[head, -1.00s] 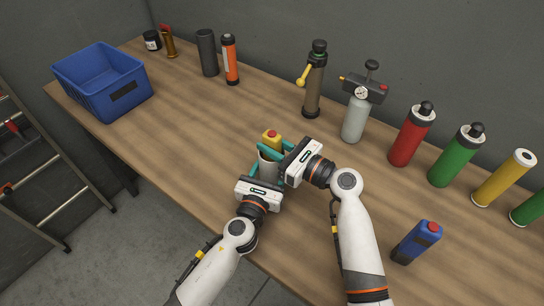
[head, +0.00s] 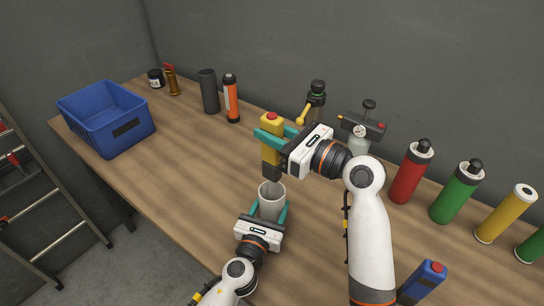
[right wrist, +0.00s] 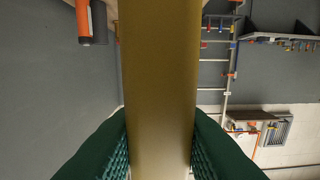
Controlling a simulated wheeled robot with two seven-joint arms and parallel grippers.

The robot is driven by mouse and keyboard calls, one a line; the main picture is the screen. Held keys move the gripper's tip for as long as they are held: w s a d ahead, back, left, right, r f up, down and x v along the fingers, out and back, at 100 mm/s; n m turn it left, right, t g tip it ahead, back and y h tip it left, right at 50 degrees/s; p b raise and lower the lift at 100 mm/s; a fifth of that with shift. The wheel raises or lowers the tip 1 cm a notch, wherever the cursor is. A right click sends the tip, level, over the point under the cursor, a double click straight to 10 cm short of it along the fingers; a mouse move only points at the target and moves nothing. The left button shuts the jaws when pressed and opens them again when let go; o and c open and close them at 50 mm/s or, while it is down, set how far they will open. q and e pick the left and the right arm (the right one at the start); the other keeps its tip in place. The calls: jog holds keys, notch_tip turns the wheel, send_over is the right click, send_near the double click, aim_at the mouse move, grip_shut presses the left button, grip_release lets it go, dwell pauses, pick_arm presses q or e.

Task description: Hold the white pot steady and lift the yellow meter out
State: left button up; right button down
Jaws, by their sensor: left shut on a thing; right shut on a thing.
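The white pot (head: 271,204) stands upright on the wooden table in the head view. My left gripper (head: 268,211) is shut on the pot, its teal fingers on either side. The yellow meter (head: 271,143) has a red top and a dark lower end. It is upright above the pot, its dark tip just over the rim. My right gripper (head: 272,144) is shut on the meter's yellow body. In the right wrist view the meter (right wrist: 160,90) fills the middle between the dark green fingers (right wrist: 160,140).
A blue crate (head: 105,120) stands at the table's left end. Along the back are an orange-black cylinder (head: 231,100), a dark pump bottle partly hidden by my right arm, and red (head: 410,172), green (head: 456,193) and yellow bottles. A blue container (head: 421,283) is at the lower right.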

jog(key=shift+r, duration=1.5)
pick_arm(q)
jog(key=o, duration=1.1)
jog(key=shift+s, duration=0.1)
jog(key=v, duration=1.1)
jog(key=shift+s+a, duration=0.15)
jog(key=shift+s, duration=0.25)
jog(key=shift+w, duration=0.1)
